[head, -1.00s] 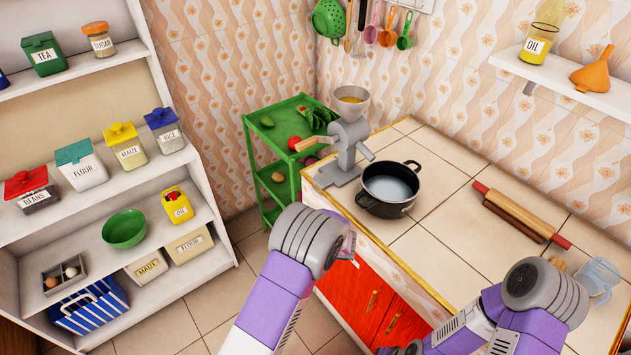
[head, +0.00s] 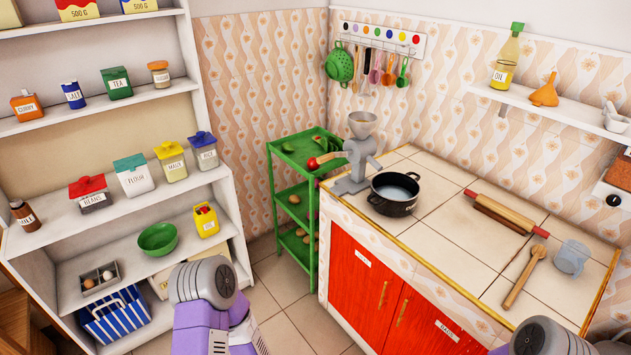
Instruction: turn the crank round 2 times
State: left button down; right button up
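A grey grinder (head: 361,152) with a funnel-shaped hopper (head: 362,123) stands upright at the left back corner of the tiled counter. Its crank has a wooden handle (head: 329,157) that sticks out to the left, over the edge of the green shelf cart. Neither gripper shows in the head view. Only links of my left arm at the bottom centre-left and a small part of my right arm at the bottom right are visible, both well short of the crank.
A black pot (head: 394,196) stands close to the grinder's right. The green cart (head: 290,152) holds vegetables behind the crank.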

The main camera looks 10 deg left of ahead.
aim_at(330, 156)
jog(key=u, duration=0.2)
jog(key=i, duration=1.15)
jog(key=z, duration=0.2)
